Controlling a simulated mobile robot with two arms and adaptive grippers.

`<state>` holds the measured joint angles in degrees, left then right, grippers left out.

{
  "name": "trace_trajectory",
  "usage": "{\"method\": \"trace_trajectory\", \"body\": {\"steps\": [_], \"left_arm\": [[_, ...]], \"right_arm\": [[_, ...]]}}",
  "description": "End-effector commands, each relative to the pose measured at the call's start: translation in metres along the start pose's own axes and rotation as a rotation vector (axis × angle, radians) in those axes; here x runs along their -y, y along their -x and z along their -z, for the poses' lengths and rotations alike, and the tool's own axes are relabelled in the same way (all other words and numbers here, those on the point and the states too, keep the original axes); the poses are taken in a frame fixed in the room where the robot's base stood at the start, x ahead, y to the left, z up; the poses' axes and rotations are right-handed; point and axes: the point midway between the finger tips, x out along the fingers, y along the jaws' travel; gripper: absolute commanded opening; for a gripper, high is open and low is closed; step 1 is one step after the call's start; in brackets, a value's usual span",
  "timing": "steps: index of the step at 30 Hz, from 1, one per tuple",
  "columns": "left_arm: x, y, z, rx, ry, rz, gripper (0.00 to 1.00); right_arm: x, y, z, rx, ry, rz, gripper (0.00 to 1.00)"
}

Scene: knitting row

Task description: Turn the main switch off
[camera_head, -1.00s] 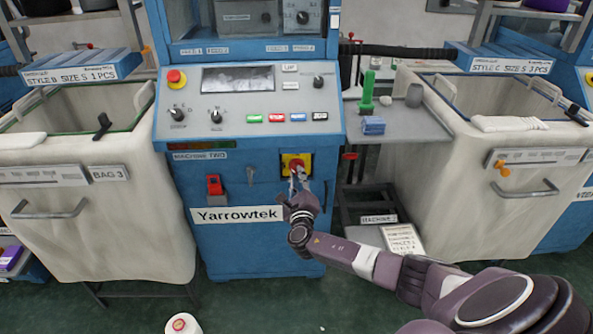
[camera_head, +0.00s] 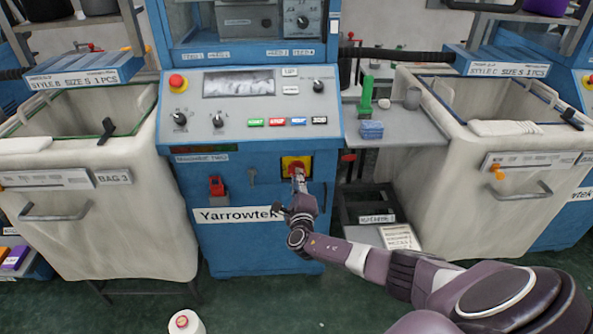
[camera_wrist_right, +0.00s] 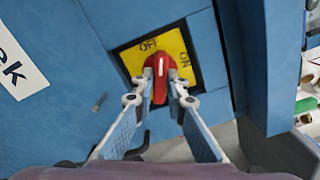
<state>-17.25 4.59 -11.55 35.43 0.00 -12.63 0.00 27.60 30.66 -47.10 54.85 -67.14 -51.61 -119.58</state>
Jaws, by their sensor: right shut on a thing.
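The main switch is a red handle on a yellow plate (camera_wrist_right: 183,50) marked OFF and ON, on the front of the blue machine. My right gripper (camera_wrist_right: 161,95) is shut on the red handle (camera_wrist_right: 160,66), with one finger on each side of it. In the wrist view OFF is just above and left of the handle's upper end, and ON is to its right. In the head view the yellow plate (camera_head: 305,163) shows behind my right gripper (camera_head: 298,178), which hides much of the handle. My left gripper is not in view.
Left of the switch are a small red lever (camera_head: 216,186) and a key-like part (camera_head: 252,176). Above is the control panel with a red stop button (camera_head: 178,82). Cloth bins (camera_head: 95,215) stand on both sides. A white cone (camera_head: 184,323) stands on the floor in front.

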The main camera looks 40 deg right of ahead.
Motion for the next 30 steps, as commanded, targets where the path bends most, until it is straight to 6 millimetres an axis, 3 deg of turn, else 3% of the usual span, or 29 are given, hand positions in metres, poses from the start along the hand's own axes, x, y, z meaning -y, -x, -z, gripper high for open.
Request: {"method": "trace_trajectory", "body": {"steps": [14, 30], "left_arm": [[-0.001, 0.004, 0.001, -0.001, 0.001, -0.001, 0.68], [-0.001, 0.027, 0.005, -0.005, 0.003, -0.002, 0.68]], "right_arm": [[0.0, 0.0, 0.001, -0.003, 0.039, -0.001, 0.0], [0.001, 0.0, 0.0, -0.002, 0.311, -0.001, 0.0]]}}
